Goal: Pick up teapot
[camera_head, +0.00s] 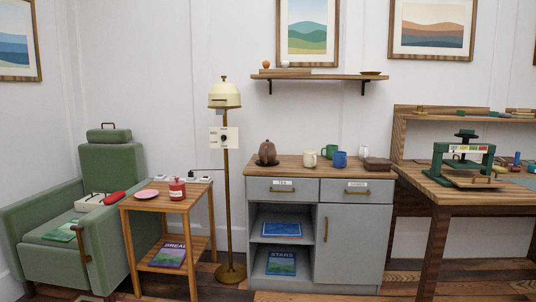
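A brown, rounded, ribbed vessel (266,151), which looks like the teapot, stands upright on a dark base at the left end of the grey cabinet's wooden top (290,167). It is small in the picture, and I cannot make out its handle or spout. Neither of my grippers shows in the head view, and nothing is touching the vessel.
A cream mug (310,159), green mug (329,151), blue mug (340,159) and brown box (377,164) share the cabinet top. A floor lamp (227,190) stands just left of the cabinet. A side table (150,207), green armchair (110,160) and workbench (440,195) flank it.

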